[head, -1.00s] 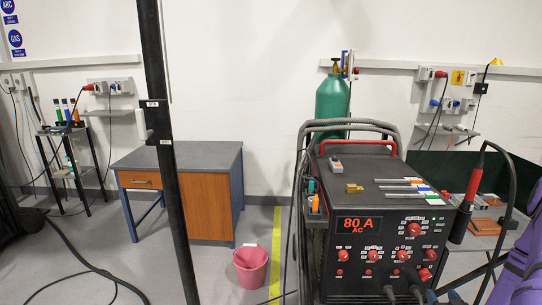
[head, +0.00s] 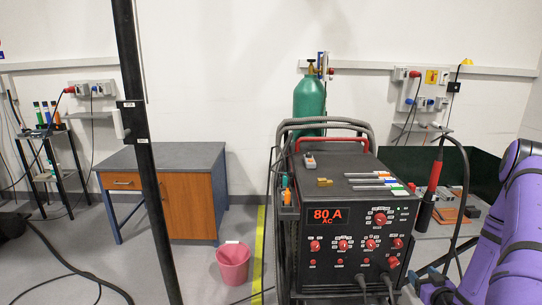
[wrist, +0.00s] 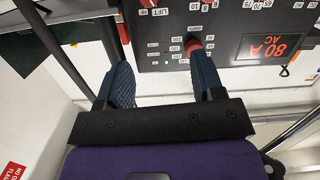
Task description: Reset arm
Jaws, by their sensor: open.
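My gripper (wrist: 160,77) is open and empty in the wrist view. Its two dark blue textured fingers stand apart in front of the welding machine's black control panel (wrist: 168,58). The right finger's tip overlaps a red knob (wrist: 194,47) in the picture; I cannot tell whether they touch. In the head view my purple arm (head: 505,235) is folded at the lower right, beside the welding machine (head: 340,225). The machine's red display reads 80 A AC. The gripper end lies low near the machine's right side and shows only partly there.
A black post (head: 145,165) stands at left centre. Behind it is a desk (head: 190,205), with a pink bucket (head: 233,262) on the floor. A green gas cylinder (head: 309,97) stands behind the machine. A torch (head: 431,185) and cable rise between machine and arm. Floor at left has loose cables.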

